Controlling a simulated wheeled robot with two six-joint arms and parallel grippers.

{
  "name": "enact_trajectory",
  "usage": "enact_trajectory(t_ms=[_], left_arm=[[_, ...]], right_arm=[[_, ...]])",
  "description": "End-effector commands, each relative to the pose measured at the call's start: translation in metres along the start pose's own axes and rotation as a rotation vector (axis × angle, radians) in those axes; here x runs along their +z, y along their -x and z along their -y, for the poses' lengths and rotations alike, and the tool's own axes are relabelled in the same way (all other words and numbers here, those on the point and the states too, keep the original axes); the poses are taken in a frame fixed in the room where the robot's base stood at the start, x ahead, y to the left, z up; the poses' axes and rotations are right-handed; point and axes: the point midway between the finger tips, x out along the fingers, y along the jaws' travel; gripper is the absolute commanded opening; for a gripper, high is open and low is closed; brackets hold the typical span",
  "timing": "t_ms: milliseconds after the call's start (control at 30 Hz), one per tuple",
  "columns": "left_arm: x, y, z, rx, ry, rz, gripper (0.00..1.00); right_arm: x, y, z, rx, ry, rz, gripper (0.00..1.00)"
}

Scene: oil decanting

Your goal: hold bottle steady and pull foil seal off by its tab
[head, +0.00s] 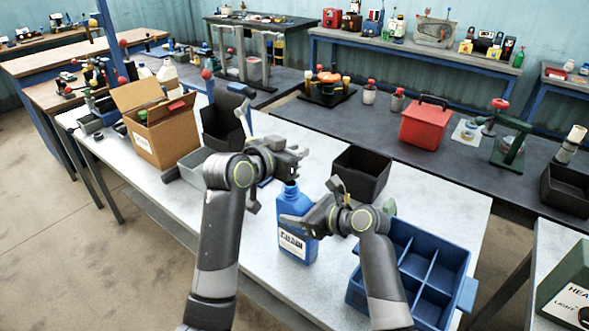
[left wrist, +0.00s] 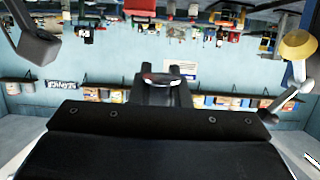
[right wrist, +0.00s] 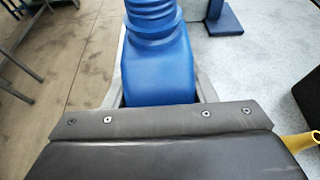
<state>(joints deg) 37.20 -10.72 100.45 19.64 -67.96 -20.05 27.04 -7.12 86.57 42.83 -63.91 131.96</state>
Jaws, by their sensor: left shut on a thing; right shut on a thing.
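The blue bottle (head: 292,244) with a white label stands upright on the white table in the head view. Its body and ridged neck also show in the right wrist view (right wrist: 158,68). My right gripper (head: 294,220) is shut around the bottle's upper body. My left gripper (head: 303,154) is above and beyond the bottle's mouth, apart from it. In the left wrist view it is shut on a small, thin disc-like piece with a pale and red edge (left wrist: 161,79), which looks like the foil seal. The tab cannot be made out, and the bottle's mouth is too small to read.
A blue divided crate (head: 437,243) stands right of the bottle. A black bin (head: 361,174) is behind it. A cardboard box (head: 165,135) and a grey tray (head: 192,163) are at the left. A dark bench with a red toolbox (head: 424,124) lies beyond. The table's front-left is clear.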

Motion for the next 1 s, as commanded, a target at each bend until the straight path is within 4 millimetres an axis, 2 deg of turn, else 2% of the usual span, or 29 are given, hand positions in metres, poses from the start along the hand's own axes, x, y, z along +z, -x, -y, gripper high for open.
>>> enact_trajectory(t_ms=[33,300,1000], left_arm=[[-0.011,0.003,0.0,-0.001,-0.003,-0.003,0.0],[-0.044,0.014,0.0,0.0,-0.001,-0.002,0.0],[-0.098,0.03,0.0,0.0,-0.001,0.0,0.0]], right_arm=[[-0.001,0.0,0.0,0.0,0.0,-0.002,0.0],[-0.001,0.0,0.0,0.0,0.0,-0.001,0.0],[-0.001,0.0,0.0,0.0,0.0,-0.001,0.0]])
